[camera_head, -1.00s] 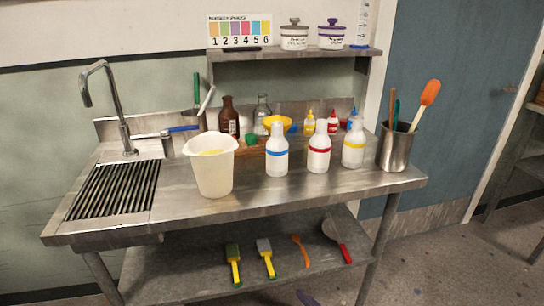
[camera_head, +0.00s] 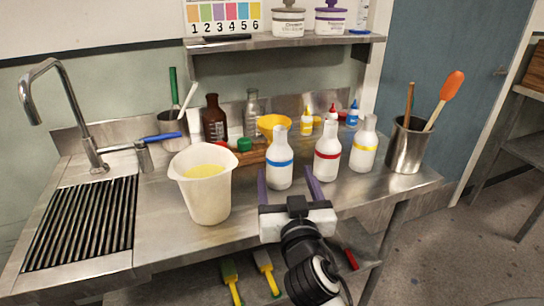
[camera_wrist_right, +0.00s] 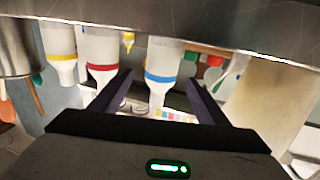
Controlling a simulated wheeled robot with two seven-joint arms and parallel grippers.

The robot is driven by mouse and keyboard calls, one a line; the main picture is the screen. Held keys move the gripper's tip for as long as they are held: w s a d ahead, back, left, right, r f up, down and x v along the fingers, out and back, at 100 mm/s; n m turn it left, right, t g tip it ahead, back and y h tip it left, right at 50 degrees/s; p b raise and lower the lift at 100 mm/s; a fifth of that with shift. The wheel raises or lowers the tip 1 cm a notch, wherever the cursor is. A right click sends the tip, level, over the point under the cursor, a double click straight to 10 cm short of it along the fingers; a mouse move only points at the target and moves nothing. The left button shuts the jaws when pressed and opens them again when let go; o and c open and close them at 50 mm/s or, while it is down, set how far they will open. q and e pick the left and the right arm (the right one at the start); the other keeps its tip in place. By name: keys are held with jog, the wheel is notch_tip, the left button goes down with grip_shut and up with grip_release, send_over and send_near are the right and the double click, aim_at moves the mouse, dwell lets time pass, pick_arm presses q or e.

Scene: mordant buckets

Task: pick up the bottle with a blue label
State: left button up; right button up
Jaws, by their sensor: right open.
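The bottle with a blue label (camera_head: 279,174) is white and stands upright on the steel counter (camera_head: 160,232), just right of the beaker. My right gripper (camera_head: 286,172) is open, its two purple fingers pointing at this bottle, one on each side of it in the picture. In the right wrist view, which is upside down, the blue-banded bottle (camera_wrist_right: 163,60) shows between the open fingers (camera_wrist_right: 158,80). I see no contact; whether the fingertips reach past it is hard to tell. My left gripper is out of view.
A red-banded bottle (camera_head: 327,165) stands close on the right, with a yellow-banded bottle (camera_head: 363,155) beyond it. A pale beaker (camera_head: 206,200) stands left. A steel tool holder (camera_head: 406,150) is at the right end. A wooden rack with a green cap (camera_head: 244,144) is behind.

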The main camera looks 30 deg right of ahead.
aim_at(282, 166)
jog(key=shift+x, duration=0.95)
jog(key=shift+w+d+r, duration=0.1)
jog(key=shift+w+d, duration=0.1)
jog(key=shift+d, duration=0.05)
jog(key=x, duration=0.2)
jog(key=p+x, duration=0.1)
jog(key=x, duration=0.1)
jog(key=shift+w+a+p, duration=0.15)
jog(key=shift+w+p, duration=0.15)
jog(key=shift+w+d, duration=0.2)
jog(key=shift+w, duration=0.15)
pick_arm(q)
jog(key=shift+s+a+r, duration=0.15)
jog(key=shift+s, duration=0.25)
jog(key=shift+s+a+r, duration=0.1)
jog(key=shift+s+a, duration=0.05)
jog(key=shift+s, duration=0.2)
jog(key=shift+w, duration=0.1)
pick_arm(e)
jog(key=c, duration=1.3)
